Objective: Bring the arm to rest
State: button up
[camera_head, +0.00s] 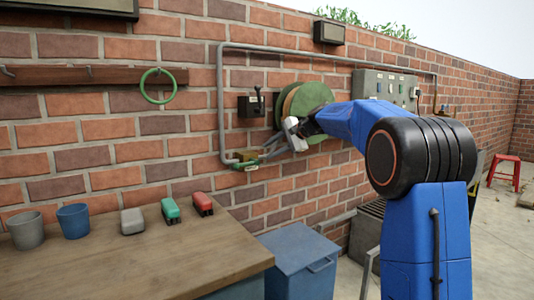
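My blue arm (432,215) reaches from the right foreground toward the brick wall. My gripper (272,148), pale grey and small in this view, is at the arm's far end, in front of the wall. A green reel (312,95) on the wall is partly hidden behind the gripper and arm.
A wooden table (120,265) at left holds a grey cup (26,231), a blue cup (74,221) and grey, green and red blocks (202,204). A blue bin (295,255) stands beside it. A green ring (157,86) hangs from a rail. A red stool (504,170) stands far right.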

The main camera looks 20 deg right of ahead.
jog(key=shift+s, duration=0.1)
jog(key=s+a+f+n+g+h, duration=0.1)
jog(key=s+f+n, duration=0.15)
jog(key=s, duration=0.85)
jog(key=s+a+f+n+g+h, duration=0.1)
jog(key=s+a+f+n, duration=0.15)
jog(key=s, duration=0.75)
jog(key=s+a+f+n+g+h, duration=0.15)
jog(key=s+f, duration=0.25)
jog(key=s, duration=0.7)
jog(key=s+d+f+n+h, duration=0.2)
jog(key=s+f, duration=0.6)
jog(key=s, duration=0.5)
jog(key=s+d+f+n+h, duration=0.2)
jog(key=s+f, duration=0.7)
jog(key=s, duration=0.5)
jog(key=shift+s+d+f+n+g, duration=0.2)
jog(key=shift+d+n+g, duration=0.15)
jog(key=shift+d+n, duration=0.45)
jog(key=shift+a, duration=0.2)
